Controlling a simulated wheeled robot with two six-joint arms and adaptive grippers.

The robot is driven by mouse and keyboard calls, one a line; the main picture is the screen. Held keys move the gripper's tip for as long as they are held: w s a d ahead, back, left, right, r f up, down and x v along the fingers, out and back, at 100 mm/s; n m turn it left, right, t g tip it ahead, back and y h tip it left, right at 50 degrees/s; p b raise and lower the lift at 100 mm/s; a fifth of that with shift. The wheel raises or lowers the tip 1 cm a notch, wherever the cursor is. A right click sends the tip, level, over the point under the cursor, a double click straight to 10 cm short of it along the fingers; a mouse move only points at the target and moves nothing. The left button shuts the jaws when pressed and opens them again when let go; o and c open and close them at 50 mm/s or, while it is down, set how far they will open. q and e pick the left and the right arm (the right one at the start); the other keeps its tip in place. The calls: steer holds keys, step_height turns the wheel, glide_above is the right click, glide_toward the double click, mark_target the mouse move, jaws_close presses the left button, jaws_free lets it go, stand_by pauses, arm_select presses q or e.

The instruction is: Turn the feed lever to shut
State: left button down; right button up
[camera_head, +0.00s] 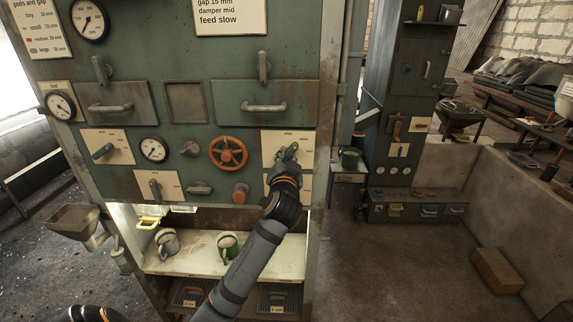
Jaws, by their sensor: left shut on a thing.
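A green-handled lever (291,150) sits on a cream label plate (271,141) at the right of the green machine panel. My left gripper (286,162) is at this lever and shut on it; the fingers and black wrist hide part of the lever and plate. The handle's visible tip leans up and to the right. The plate's small lettering is too small to read, so I cannot confirm that this is the feed lever. My right gripper is not in view.
A placard (230,15) reads "feed slow". Below, mugs stand on a pale shelf (195,262).

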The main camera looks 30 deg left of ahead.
arm_select(q)
steer(key=n+b, duration=0.2)
steer(key=n, duration=0.1)
steer(key=n+b, duration=0.1)
steer(key=shift+d+f, duration=0.1)
steer(key=shift+f, duration=0.2)
steer(key=shift+r+n+b, duration=0.1)
steer(key=shift+n+b, duration=0.75)
steer(key=shift+n, duration=0.65)
steer(key=c, duration=1.2)
jaws_free()
steer(key=shift+r, duration=0.1)
steer(key=v, duration=0.7)
steer(key=shift+s+d, duration=0.15)
steer(key=shift+s, duration=0.05)
